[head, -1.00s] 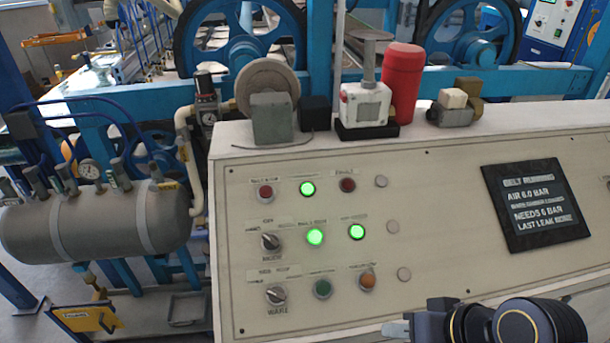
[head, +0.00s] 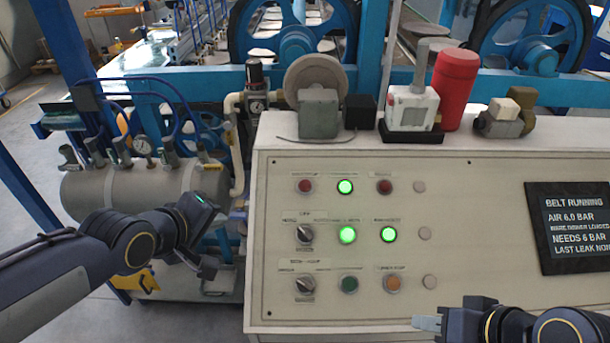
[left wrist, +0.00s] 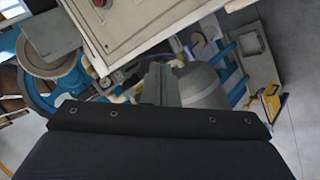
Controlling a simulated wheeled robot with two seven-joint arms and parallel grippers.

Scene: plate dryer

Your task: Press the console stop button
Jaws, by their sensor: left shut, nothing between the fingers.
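The beige console (head: 470,290) fills the centre and right of the head view. Its top row holds a red button (head: 304,186) at left, a lit green one (head: 345,187) and a darker red one (head: 384,186). The small labels are too blurred to read surely. My left gripper (head: 208,268) is left of the console, apart from the buttons, pointing down and shut with nothing held. Its grey fingers show in the left wrist view (left wrist: 156,82), with part of a pale panel beyond. My right gripper (head: 430,323) is low in front of the console; its finger opening is unclear.
Below are two lit green lamps, selector knobs (head: 304,235), a dark green button (head: 348,284) and an orange button (head: 392,283). A dark display (head: 572,228) reads "BELT RUNNING". A grey tank (head: 110,190) stands behind my left arm. A red cylinder (head: 456,88) stands on the console top.

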